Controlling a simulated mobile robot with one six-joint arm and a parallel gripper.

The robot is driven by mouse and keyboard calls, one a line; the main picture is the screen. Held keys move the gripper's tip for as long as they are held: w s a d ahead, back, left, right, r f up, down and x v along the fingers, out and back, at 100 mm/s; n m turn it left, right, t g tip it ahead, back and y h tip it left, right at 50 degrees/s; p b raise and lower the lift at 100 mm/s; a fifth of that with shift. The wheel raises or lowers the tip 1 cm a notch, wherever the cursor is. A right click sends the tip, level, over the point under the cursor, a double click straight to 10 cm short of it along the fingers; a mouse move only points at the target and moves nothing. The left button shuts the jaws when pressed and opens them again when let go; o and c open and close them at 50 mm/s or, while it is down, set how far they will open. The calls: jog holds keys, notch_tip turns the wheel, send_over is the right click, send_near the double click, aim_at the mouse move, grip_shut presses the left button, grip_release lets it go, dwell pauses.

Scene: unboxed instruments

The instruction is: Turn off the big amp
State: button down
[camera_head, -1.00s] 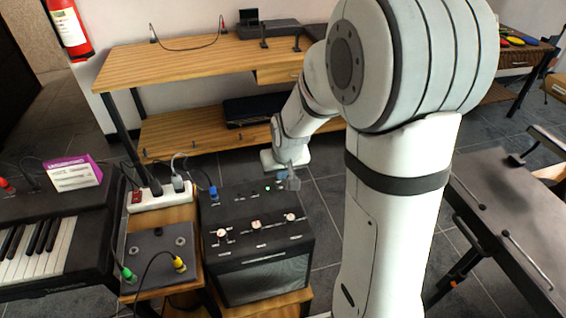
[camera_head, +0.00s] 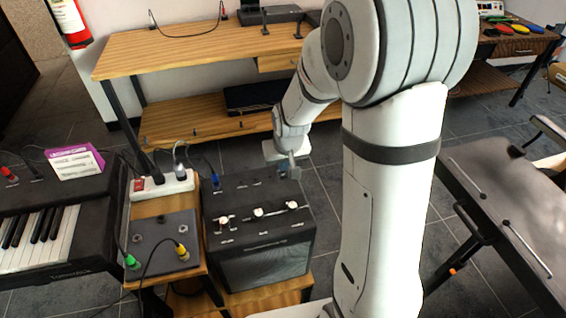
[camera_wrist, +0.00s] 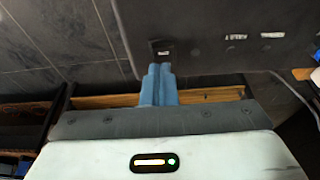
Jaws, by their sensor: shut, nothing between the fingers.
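The big amp (camera_head: 262,259) is a black box with a grille front, standing on a low wooden stand. White-topped knobs (camera_head: 258,212) line its sloping top, and a blue plug (camera_head: 215,181) sits at its left rear. My gripper (camera_head: 291,170) is at the amp's rear right top edge. In the wrist view its blue fingers (camera_wrist: 158,82) are shut together, with nothing between them. They point at the amp's dark top panel (camera_wrist: 205,30), by a small switch (camera_wrist: 163,53) with a light mark. I cannot tell whether the fingertips touch it.
A pedal box (camera_head: 160,240) with green and yellow plugs and a white power strip (camera_head: 160,186) stand left of the amp. A keyboard (camera_head: 40,238) is further left. A wooden bench (camera_head: 190,58) stands behind, and a dark table (camera_head: 515,190) is at right.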

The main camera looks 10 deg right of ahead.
jog(key=shift+s+f, duration=0.15)
jog(key=shift+s, duration=0.8)
jog(key=shift+r, duration=0.3)
jog(key=p+v, duration=0.1)
jog(key=v, duration=0.1)
jog(key=w+p+v, duration=0.1)
jog(key=p+v, duration=0.1)
jog(key=shift+s+r, duration=0.1)
jog(key=shift+r, duration=0.3)
jog(key=v, duration=0.9)
jog(key=shift+s+f, duration=0.15)
jog(key=shift+s, duration=0.2)
